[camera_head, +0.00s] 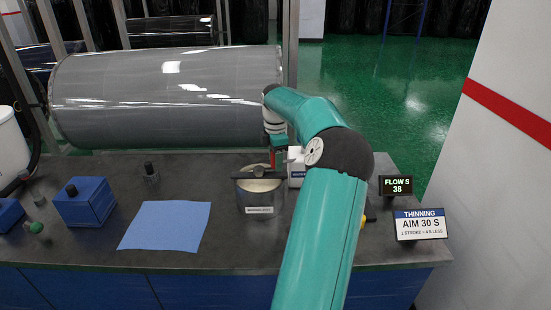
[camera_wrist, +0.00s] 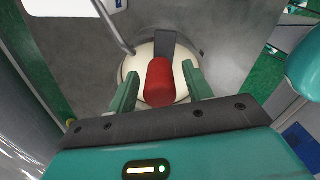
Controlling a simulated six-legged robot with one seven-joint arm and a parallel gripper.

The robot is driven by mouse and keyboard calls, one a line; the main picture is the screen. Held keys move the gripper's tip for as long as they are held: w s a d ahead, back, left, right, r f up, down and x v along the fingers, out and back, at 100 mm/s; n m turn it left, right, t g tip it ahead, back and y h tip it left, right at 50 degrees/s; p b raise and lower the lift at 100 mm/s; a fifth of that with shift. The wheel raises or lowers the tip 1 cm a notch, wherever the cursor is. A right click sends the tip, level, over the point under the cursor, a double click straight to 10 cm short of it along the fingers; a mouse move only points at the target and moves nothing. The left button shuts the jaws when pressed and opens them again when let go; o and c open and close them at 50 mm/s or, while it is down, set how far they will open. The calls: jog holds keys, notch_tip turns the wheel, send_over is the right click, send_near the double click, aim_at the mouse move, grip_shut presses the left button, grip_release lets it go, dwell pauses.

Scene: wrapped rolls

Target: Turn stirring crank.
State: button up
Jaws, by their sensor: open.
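The stirring crank has a red handle (camera_wrist: 159,83), which stands between my gripper's fingers in the wrist view. A dark bar (camera_wrist: 166,46) runs beyond it over cream-coloured contents (camera_wrist: 134,68). In the head view the crank's dark crossbar (camera_head: 257,174) lies across the top of a grey metal pot (camera_head: 259,199) with a label. My gripper (camera_wrist: 160,80) is open, one finger on each side of the red handle; I cannot tell whether either finger touches it. In the head view my arm partly hides the handle, the gripper and the pot's right side.
A display (camera_head: 397,186) reads "FLOW S 38". A sign (camera_head: 420,224) reads "THINNING AIM 30 S, 1 stroke = 4 s less". A blue cloth (camera_head: 166,226) and a blue box (camera_head: 85,202) lie left on the grey bench (camera_head: 120,255). A large wrapped roll (camera_head: 165,95) is behind.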

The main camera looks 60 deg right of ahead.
jog(key=shift+c, duration=0.4)
grip_shut()
jog(key=shift+s+a+r+m, duration=0.1)
jog(key=shift+a+m, duration=0.05)
jog(key=shift+m, duration=0.15)
